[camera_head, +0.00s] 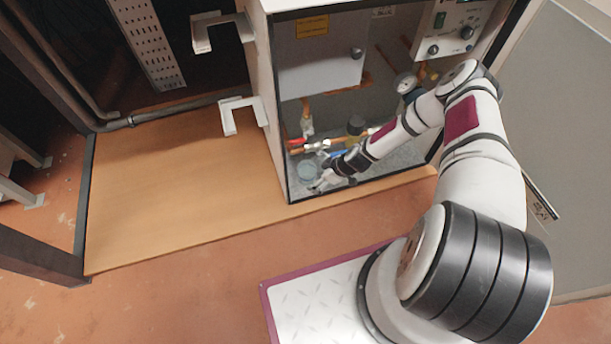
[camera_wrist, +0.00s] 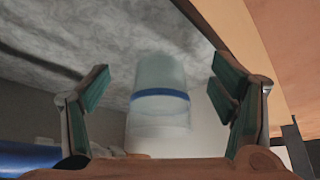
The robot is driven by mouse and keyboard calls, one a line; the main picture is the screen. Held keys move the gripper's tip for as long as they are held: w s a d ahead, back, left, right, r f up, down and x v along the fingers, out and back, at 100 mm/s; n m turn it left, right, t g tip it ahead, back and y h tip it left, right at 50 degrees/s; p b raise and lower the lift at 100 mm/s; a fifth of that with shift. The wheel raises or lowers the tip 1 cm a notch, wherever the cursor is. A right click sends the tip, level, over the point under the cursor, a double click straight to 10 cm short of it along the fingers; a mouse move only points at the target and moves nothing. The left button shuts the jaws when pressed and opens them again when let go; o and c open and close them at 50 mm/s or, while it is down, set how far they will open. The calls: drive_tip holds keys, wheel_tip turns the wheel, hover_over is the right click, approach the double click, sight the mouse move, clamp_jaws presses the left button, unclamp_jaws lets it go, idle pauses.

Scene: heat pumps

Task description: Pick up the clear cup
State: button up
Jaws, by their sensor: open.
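The clear cup (camera_wrist: 160,95) stands between the two fingers of my gripper (camera_wrist: 165,95) in the wrist view. It is translucent with a blue band around its middle. My gripper is open, with a gap between each green-padded finger and the cup. In the head view the cup (camera_head: 308,171) is small, inside the open cabinet at its lower left corner. My gripper (camera_head: 322,184) is low in the cabinet, right at the cup, and partly covers it.
The open cabinet (camera_head: 279,120) has a left side wall close to the cup. Pipes and valves with red and blue handles (camera_head: 297,143) sit just behind and above my gripper. A gauge (camera_head: 405,83) and control panel (camera_head: 450,28) are higher up. A wooden board (camera_head: 180,200) lies left, clear.

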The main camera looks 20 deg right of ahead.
sight(303, 171)
drive_tip(key=w+a+b, duration=0.1)
drive_tip(key=w+a, duration=0.3)
drive_tip(key=shift+w+a+b, duration=0.1)
drive_tip(key=shift+b, duration=0.2)
drive_tip(key=shift+w+a+f, duration=0.2)
drive_tip(key=shift+w+a, duration=0.05)
drive_tip(key=shift+w+a+f+b, duration=0.1)
drive_tip(key=shift+f+b, duration=0.2)
drive_tip(key=shift+b, duration=0.25)
drive_tip(key=shift+c, duration=0.3)
drive_tip(key=c, duration=1.5)
drive_tip(key=shift+r, duration=0.25)
